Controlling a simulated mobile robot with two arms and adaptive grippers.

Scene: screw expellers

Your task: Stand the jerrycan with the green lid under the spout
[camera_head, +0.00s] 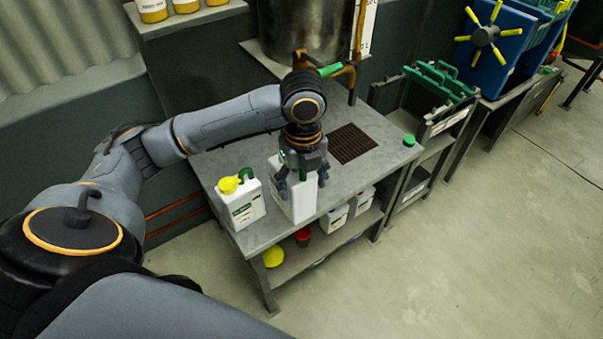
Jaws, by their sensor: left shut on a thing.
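My left gripper (302,178) is shut on a white jerrycan (297,206) near the front edge of the grey metal table (225,172). The gripper hides most of the can's top; a bit of green shows between the fingers, but I cannot make out the lid. I cannot tell whether the can touches the table. The spout (344,72), with a green lever (329,71), comes from the steel tank (305,30) behind. A dark grate (352,143) is set in the tabletop, behind and right of the can. My right gripper is not in view.
A second white jerrycan with a yellow lid (241,204) stands left of the held one. A small green cap (409,140) lies at the table's right end. White containers (333,219) stand on the lower shelf. The tabletop around the grate looks clear.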

